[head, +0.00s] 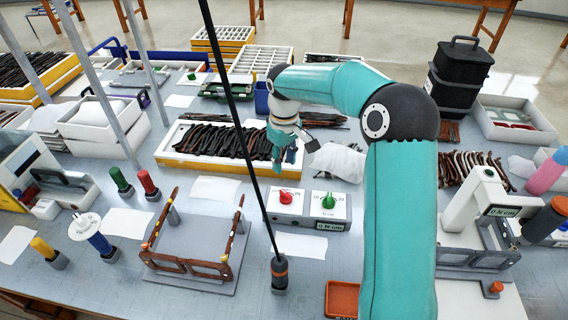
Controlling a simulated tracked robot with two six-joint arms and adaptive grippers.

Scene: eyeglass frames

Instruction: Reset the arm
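My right arm comes in from the lower right and bends over the table. Its gripper (284,156) points down at the right end of a yellow-edged white tray (172,160) of dark temple pieces (222,141). The fingers are small and partly overlap the tray, so whether they are open or shut is unclear; I see nothing clearly held. My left gripper is not in view. A brown eyeglass frame (188,266) sits at the front of a grey fixture (196,237), with its temples running back along both sides.
A box with red and green knobs (310,207) stands near the centre. A black bin (457,75) stands at back right, a white press-like device (476,205) at right.

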